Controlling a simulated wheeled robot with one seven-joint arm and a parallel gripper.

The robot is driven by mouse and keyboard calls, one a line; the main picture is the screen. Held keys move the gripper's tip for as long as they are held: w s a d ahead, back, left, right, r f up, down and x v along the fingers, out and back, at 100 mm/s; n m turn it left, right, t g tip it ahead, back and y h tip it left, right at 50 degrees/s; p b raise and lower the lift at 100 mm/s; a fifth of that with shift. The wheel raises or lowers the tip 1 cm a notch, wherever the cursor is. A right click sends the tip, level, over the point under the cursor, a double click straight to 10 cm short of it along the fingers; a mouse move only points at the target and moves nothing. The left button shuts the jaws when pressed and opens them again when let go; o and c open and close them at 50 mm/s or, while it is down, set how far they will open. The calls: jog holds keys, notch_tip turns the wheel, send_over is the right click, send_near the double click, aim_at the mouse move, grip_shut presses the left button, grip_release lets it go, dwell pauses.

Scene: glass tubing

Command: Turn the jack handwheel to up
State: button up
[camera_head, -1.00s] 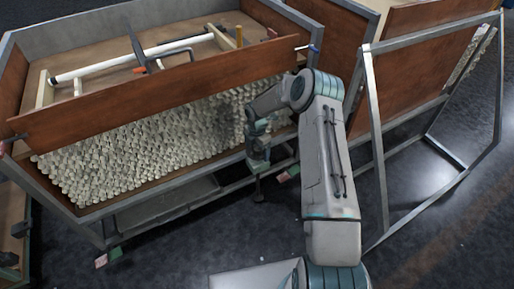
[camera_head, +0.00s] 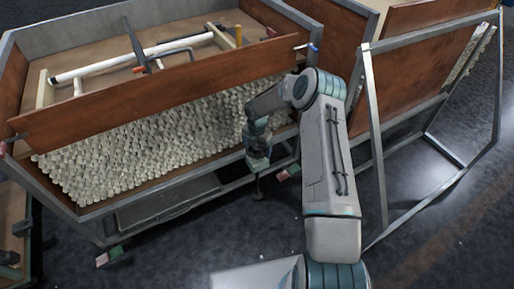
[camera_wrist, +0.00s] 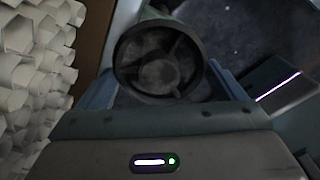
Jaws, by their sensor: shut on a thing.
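The jack handwheel (camera_wrist: 157,60) is a dark round wheel with spokes, seen face-on in the wrist view. It sits between the two fingers of my gripper (camera_wrist: 160,85), which is shut on its rim. In the head view my gripper (camera_head: 257,166) is at the front lower edge of the tube-filled crate, near its right end. A thin dark stem with a foot (camera_head: 258,191) shows just below it. The handwheel itself is hidden by my gripper and wrist in the head view, and I cannot tell its turn position.
The crate (camera_head: 140,195) holds many pale tubes behind a brown board (camera_head: 150,95); they also show close at left in the wrist view (camera_wrist: 35,70). A metal frame (camera_head: 374,140) stands to the right of my arm. Dark floor (camera_head: 190,255) is clear in front.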

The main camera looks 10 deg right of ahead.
aim_at(257, 148)
jog(key=o, duration=0.7)
jog(key=shift+o, duration=0.2)
notch_tip(257, 148, up, 14)
jog(key=p, duration=0.3)
jog(key=shift+f, duration=0.1)
